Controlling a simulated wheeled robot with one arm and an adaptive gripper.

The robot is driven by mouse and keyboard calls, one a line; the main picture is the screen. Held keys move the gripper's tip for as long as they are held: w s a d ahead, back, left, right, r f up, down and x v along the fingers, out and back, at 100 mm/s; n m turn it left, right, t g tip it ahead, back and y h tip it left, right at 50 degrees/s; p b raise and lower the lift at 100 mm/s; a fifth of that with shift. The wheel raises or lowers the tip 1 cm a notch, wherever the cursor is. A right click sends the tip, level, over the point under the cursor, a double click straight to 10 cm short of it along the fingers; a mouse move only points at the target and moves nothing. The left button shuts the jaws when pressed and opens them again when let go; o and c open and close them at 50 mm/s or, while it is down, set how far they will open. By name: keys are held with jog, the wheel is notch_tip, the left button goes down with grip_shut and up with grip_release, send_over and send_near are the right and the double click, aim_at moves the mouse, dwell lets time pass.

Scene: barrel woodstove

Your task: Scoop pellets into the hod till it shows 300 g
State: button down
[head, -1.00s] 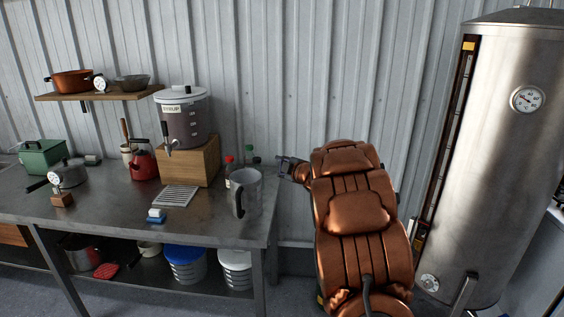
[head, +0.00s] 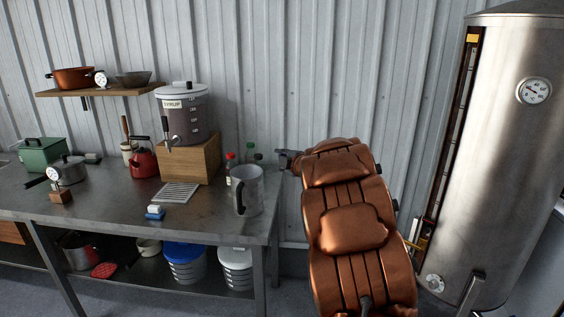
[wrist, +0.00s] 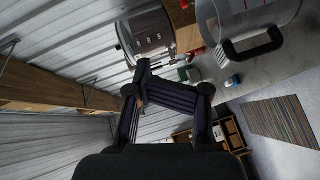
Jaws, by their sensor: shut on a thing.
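No hod, pellets or weight readout can be made out in either view. My gripper (head: 286,159) is at the end of my copper-coloured arm, beyond the bench's right end and near the wall, partly hidden by the arm. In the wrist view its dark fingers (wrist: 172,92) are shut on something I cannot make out. A grey jug (head: 247,190) with a dark handle stands at the bench's right end, left of my gripper. It also shows at the top right of the wrist view (wrist: 285,14).
A metal bench (head: 110,205) holds a syrup dispenser (head: 183,118) on a wooden box (head: 190,160), a red kettle (head: 143,164) and a blue-and-white brush (head: 155,213). Buckets (head: 184,270) stand underneath. A tall steel tank (head: 500,150) stands at right.

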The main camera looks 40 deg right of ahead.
jog(key=shift+a+n+h+b, duration=0.25)
jog(key=shift+n+b, duration=0.45)
jog(key=shift+b, duration=1.1)
jog(key=shift+a+f+n+t+h+b, duration=0.2)
jog(key=shift+n+b, duration=0.7)
jog(key=shift+b, duration=1.2)
jog(key=shift+a+f+n+t+h+b, duration=0.25)
jog(key=shift+n+b, duration=0.65)
jog(key=shift+b, duration=1.2)
jog(key=shift+a+f+n+b, duration=0.15)
jog(key=shift+a+n+b, duration=0.4)
jog(key=shift+n+b, duration=1.5)
jog(key=shift+a+h+b, duration=0.3)
jog(key=shift+b, duration=1.8)
